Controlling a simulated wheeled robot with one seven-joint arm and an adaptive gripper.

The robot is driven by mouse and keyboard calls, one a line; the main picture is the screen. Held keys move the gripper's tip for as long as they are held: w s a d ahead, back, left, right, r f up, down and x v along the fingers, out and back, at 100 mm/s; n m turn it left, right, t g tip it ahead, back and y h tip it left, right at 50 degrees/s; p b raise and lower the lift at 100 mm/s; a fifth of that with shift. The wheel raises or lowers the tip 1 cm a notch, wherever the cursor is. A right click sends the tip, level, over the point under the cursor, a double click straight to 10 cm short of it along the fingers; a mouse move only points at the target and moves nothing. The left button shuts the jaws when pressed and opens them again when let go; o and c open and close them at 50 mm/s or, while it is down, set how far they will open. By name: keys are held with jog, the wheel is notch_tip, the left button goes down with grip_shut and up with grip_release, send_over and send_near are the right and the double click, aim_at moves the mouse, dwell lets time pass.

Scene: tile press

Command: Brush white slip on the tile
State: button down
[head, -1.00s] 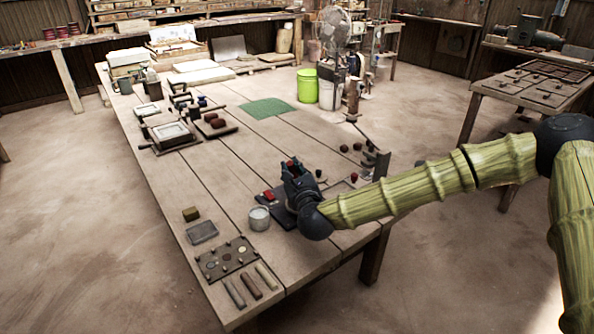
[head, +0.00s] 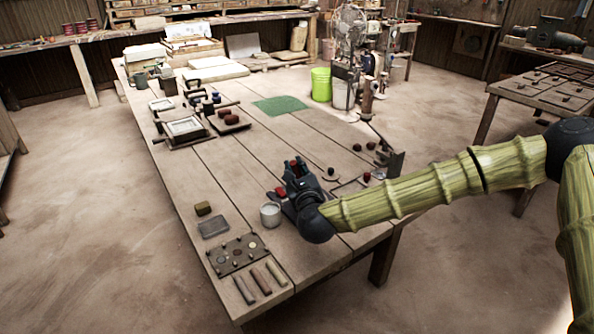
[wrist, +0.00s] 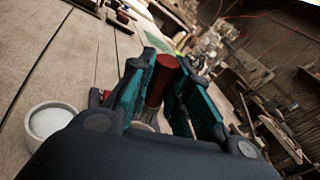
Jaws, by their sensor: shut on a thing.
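My gripper (head: 292,168) is shut on a dark red, cylinder-shaped handle (wrist: 162,78), seen between the teal finger pads in the wrist view. What is on the handle's lower end is hidden. A round pale cup with white contents (head: 270,215) stands on the table just left of my gripper; it also shows in the wrist view (wrist: 48,122). A pale square slab in a dark frame (head: 186,126), possibly the tile, lies farther back at the table's left side, apart from my gripper.
The long plank table (head: 245,170) has clear room between the cup and the green mat (head: 281,105). A dark plate with small discs (head: 237,254) and several bars (head: 260,280) lie at the near end. Dark red lumps (head: 228,116) lie on a board beside the framed slab.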

jog(key=shift+r+p, duration=1.25)
jog(key=shift+r, duration=1.7)
jog(key=shift+r+p, duration=0.45)
jog(key=shift+r, duration=1.05)
jog(key=s+d+f+m+h+p, duration=0.1)
jog(key=s+d+f, duration=0.3)
jog(key=d+f, duration=0.2)
jog(key=s+d+f+m+h+p, duration=0.1)
jog(key=s+d+f, duration=0.4)
jog(key=d, duration=0.5)
jog(key=s+d+f+m+h+p, duration=0.1)
jog(key=s+d+f+h+p, duration=0.1)
jog(key=s+d+f, duration=0.3)
jog(key=d+f+h, duration=0.1)
jog(key=d+f, duration=0.1)
jog(key=d, duration=0.1)
jog(key=shift+s+d+f+t+p, duration=0.2)
jog(key=shift+d+t+p, duration=0.1)
jog(key=shift+t, duration=0.1)
